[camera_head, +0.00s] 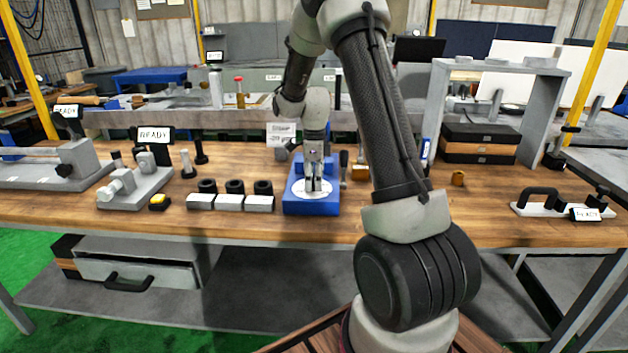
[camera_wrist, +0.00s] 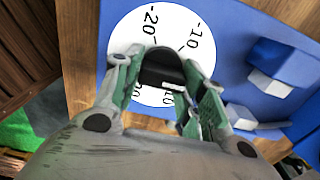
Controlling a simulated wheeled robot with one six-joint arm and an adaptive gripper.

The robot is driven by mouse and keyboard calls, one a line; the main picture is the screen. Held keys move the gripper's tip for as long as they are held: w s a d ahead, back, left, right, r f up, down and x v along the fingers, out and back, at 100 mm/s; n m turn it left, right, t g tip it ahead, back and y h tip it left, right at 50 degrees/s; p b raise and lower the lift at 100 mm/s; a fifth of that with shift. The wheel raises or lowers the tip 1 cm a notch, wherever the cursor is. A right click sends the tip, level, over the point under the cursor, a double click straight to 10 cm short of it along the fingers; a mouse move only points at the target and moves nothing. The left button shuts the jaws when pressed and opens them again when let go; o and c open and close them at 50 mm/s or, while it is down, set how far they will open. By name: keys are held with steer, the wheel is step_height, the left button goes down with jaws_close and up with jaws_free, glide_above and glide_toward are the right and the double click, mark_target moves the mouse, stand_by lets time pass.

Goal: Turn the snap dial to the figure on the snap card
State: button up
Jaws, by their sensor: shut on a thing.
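The snap dial is a white disc (camera_wrist: 135,35) on a blue housing (camera_head: 311,208). In the wrist view its face shows printed figures, among them -20 at the upper left and -10 at the upper right; other figures are partly covered by my fingers. My gripper (camera_head: 313,186) is shut on the dial's black knob (camera_wrist: 162,66), with one finger on each side. A short white mark (camera_wrist: 173,85) shows on the knob. The snap card (camera_head: 281,134) stands behind the dial; its small print seems to read -20, but I cannot be sure.
Several grey blocks with black rings (camera_head: 235,200) lie left of the dial. A grey fixture with a READY sign (camera_head: 154,135) stands further left. A grey frame and dark boxes (camera_head: 480,142) stand at the right.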

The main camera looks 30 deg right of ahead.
steer(key=shift+n, duration=0.3)
steer(key=n, duration=0.5)
steer(key=shift+w, duration=0.15)
steer(key=n, duration=0.6)
steer(key=shift+w+n, duration=0.2)
steer(key=shift+n, duration=0.1)
steer(key=n, duration=0.6)
steer(key=shift+w+a, duration=0.1)
steer(key=n, duration=0.5)
steer(key=shift+a+n, duration=0.15)
steer(key=shift+n, duration=0.15)
steer(key=o, duration=1)
